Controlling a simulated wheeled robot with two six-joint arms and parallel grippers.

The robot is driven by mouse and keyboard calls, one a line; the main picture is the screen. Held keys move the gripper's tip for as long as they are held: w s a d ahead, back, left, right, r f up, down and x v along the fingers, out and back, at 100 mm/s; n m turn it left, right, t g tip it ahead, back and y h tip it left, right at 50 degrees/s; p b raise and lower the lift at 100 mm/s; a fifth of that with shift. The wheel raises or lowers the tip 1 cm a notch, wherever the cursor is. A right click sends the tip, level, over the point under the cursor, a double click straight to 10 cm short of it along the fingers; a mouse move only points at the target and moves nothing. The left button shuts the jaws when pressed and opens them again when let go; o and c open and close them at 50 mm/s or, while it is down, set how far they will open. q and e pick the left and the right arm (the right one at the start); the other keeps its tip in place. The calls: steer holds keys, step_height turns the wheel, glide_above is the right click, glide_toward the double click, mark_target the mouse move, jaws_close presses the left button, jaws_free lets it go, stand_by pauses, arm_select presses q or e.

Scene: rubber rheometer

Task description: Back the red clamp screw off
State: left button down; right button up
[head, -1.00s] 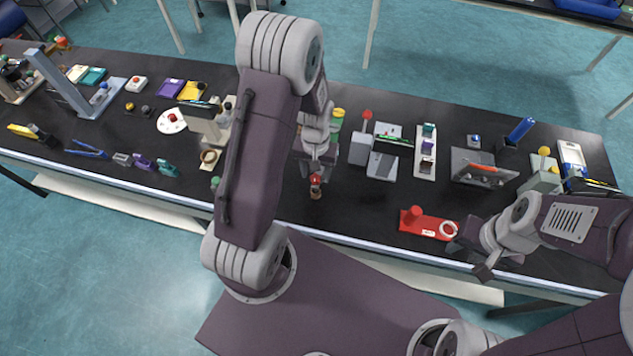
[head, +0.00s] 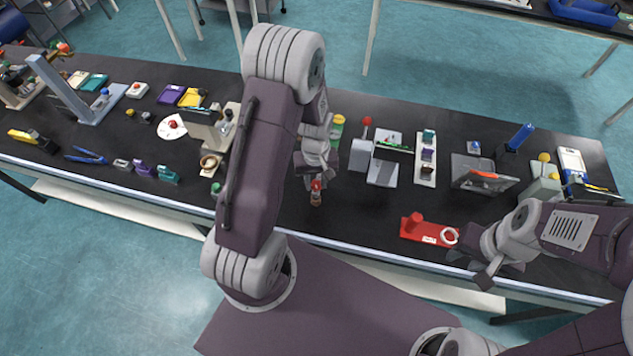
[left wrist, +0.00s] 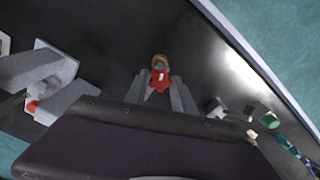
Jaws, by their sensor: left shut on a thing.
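A small red-topped piece (head: 316,185), which looks like the red clamp screw, stands on a brownish body (head: 315,199) near the front middle of the black bench. My left gripper (head: 313,178) reaches down over it and is shut on the red part. In the left wrist view the red clamp screw (left wrist: 160,78) sits between the two grey fingers (left wrist: 161,90), with the brownish round body (left wrist: 160,61) just beyond it. My right gripper (head: 478,262) hangs by the bench's front edge, right of the red fixture; its fingers are not clear.
A grey device (head: 361,155) with a red knob stands right of my left gripper. The bench between the red screw and the red fixture is clear.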

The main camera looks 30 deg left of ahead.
arm_select(q)
steer(key=n, duration=0.2)
steer(key=shift+r+n+p, duration=0.1)
steer(key=shift+n+p, duration=0.2)
steer(key=shift+n, duration=1)
steer(key=shift+n, duration=0.9)
steer(key=n, duration=0.2)
steer(key=shift+n+p, duration=0.3)
steer(key=shift+p, duration=0.05)
